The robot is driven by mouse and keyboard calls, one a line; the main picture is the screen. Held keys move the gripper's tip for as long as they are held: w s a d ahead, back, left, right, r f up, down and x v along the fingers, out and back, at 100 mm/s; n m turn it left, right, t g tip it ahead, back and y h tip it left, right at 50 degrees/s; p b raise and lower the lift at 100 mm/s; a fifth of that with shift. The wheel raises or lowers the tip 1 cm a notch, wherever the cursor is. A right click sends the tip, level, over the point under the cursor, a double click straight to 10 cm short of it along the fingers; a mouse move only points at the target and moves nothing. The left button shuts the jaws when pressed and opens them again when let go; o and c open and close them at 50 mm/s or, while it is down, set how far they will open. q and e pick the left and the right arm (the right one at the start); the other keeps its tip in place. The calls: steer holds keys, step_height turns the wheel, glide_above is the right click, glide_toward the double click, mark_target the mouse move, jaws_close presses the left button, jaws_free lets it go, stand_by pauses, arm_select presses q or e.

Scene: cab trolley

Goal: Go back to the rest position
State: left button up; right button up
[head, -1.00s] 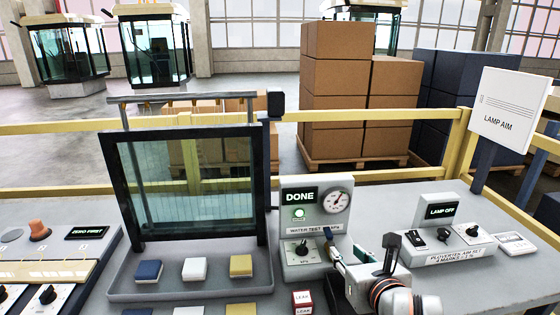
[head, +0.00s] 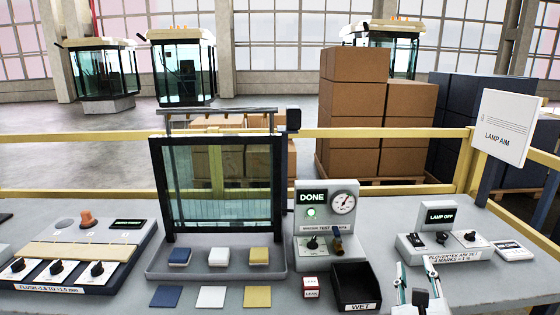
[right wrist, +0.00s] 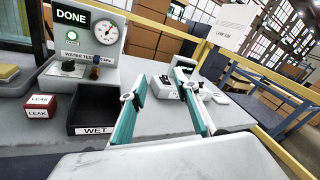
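My right gripper (head: 415,268) is at the lower right of the head view, above the bench front, right of the black WET bin (head: 364,287). Its two fingers stand apart with nothing between them; the right wrist view also shows the open fingers (right wrist: 163,92) with teal inner faces. My left gripper is not in view. The water test box (head: 325,222) reads DONE with a green light lit, and it stands apart from the gripper. Its brass-and-dark lever (head: 337,241) is free.
The lamp box (head: 440,232) reads LAMP OFF, behind the gripper. A LAMP AIM sign (head: 503,127) stands at the right. A framed glass pane (head: 218,185) stands in a grey tray with coloured blocks. A red-and-white LEAK block (head: 311,287) sits left of the bin. A yellow rail (head: 90,193) runs behind the bench.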

steer(key=s+a+f+n+t+y, duration=0.1)
steer(key=s+a+f+n+y, duration=0.4)
steer(key=n, duration=0.9)
steer(key=s+a+f+n+t+y, duration=0.1)
steer(key=s+a+f+n+y, duration=0.45)
steer(key=n, duration=0.75)
steer(key=s+d+f+n+g+h, duration=0.1)
steer(key=s+f+n+g, duration=0.3)
steer(key=f, duration=0.9)
steer(key=s+d+f+n+g+h, duration=0.1)
steer(key=s+f+n+g, duration=0.3)
steer(key=s+f+n, duration=0.3)
step_height(320, 180, down, 6)
steer(key=shift+s+r+g+p, duration=0.15)
steer(key=shift+s+g+p, duration=0.15)
steer(key=shift+p, duration=0.15)
